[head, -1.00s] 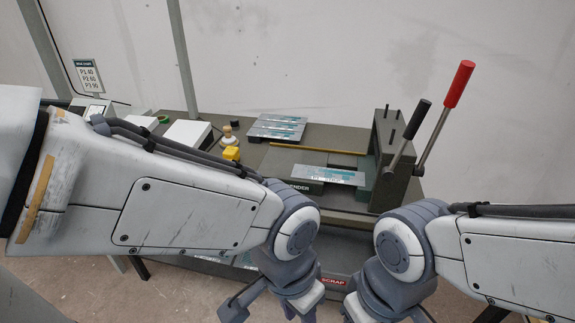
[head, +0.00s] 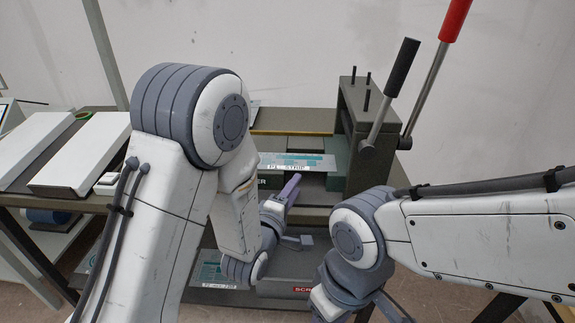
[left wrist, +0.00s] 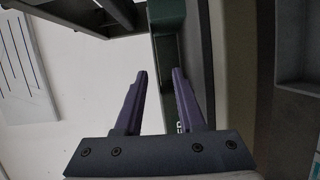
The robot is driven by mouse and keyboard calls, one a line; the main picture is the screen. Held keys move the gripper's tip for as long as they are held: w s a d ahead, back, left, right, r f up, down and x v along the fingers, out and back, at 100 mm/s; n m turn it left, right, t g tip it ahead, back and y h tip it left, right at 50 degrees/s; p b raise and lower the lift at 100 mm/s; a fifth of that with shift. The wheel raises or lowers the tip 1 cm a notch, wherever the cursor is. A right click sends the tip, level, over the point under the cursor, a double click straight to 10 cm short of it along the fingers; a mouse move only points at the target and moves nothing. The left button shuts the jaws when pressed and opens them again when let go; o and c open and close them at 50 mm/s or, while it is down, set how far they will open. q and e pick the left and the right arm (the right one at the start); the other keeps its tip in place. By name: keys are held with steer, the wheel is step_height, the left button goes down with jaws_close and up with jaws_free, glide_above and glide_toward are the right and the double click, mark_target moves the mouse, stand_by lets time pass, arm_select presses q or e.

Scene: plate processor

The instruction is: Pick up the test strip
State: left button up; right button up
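The test strip (head: 297,162), a flat grey and teal plate with a white label reading "P1 STRIP", lies on the bender (head: 345,140) in the head view. My arm hides part of its left side. My left gripper (head: 290,186) is just in front of and below the strip's near edge, apart from it as far as I can tell. In the left wrist view its two purple fingers (left wrist: 158,75) are spread with nothing between them. I cannot make out the strip there. My right gripper (head: 392,308) is at the bottom edge, mostly cut off.
White boxes (head: 80,155) stand on the bench at left. A lower shelf with a scrap label (head: 302,290) and another plate (head: 212,270) is below.

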mark_target(305, 163)
arm_select(q)
steer(key=shift+w+a+n, duration=0.15)
steer(key=shift+w+n, duration=0.15)
steer(key=shift+w, duration=0.05)
steer(key=shift+t, duration=0.3)
steer(key=x, duration=0.4)
steer(key=shift+w+a+r+p, duration=0.2)
steer(key=shift+w+p, duration=0.1)
steer(key=shift+p, duration=0.1)
steer(key=p+x, duration=0.1)
steer(key=x, duration=0.4)
steer(key=shift+w+d, duration=0.25)
jaws_close()
